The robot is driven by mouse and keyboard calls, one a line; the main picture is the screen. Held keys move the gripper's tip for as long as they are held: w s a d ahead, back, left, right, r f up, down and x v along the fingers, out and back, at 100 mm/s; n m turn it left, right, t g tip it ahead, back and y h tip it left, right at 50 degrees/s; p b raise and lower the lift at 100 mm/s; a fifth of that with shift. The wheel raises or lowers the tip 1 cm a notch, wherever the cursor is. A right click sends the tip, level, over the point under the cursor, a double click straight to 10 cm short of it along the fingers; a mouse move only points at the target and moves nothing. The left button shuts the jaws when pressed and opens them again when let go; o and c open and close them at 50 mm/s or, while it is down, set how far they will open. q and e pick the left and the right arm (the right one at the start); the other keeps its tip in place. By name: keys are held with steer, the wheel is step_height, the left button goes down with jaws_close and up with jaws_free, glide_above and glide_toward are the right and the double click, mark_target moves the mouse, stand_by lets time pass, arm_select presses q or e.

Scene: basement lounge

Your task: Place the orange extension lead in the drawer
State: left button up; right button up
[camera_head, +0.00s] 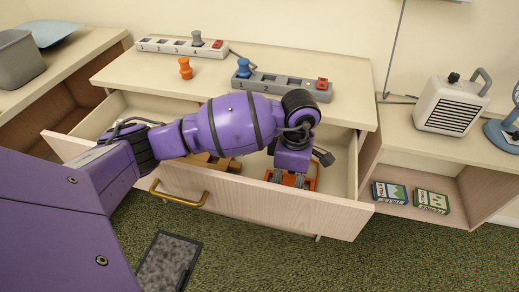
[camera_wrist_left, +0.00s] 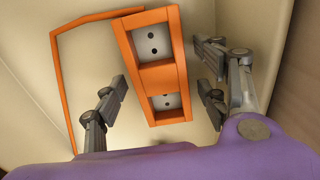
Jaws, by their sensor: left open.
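The orange extension lead (camera_wrist_left: 153,62) lies inside the open drawer (camera_head: 262,200), with its orange cable curving to the left in the left wrist view. Its block has two pale sockets. In the head view its orange edge (camera_head: 314,184) shows under my left gripper (camera_head: 290,182). In the left wrist view my left gripper (camera_wrist_left: 160,98) is open, with one finger on each side of the lead and visible gaps between them. My purple left arm reaches across the drawer and hides part of its inside. My right gripper is not in view.
On the cabinet top (camera_head: 290,57) stand a white power strip (camera_head: 180,46), a grey power strip (camera_head: 280,84), an orange plug (camera_head: 185,68) and a blue plug (camera_head: 243,68). Brown pieces (camera_head: 215,162) lie in the drawer. A heater (camera_head: 452,104) and two boxes (camera_head: 390,193) are at right.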

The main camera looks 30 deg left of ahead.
mark_target(290, 182)
arm_select(q)
steer(key=shift+w+r, duration=0.15)
steer(key=shift+r, duration=0.05)
step_height(290, 182, up, 12)
steer(key=shift+p, duration=0.45)
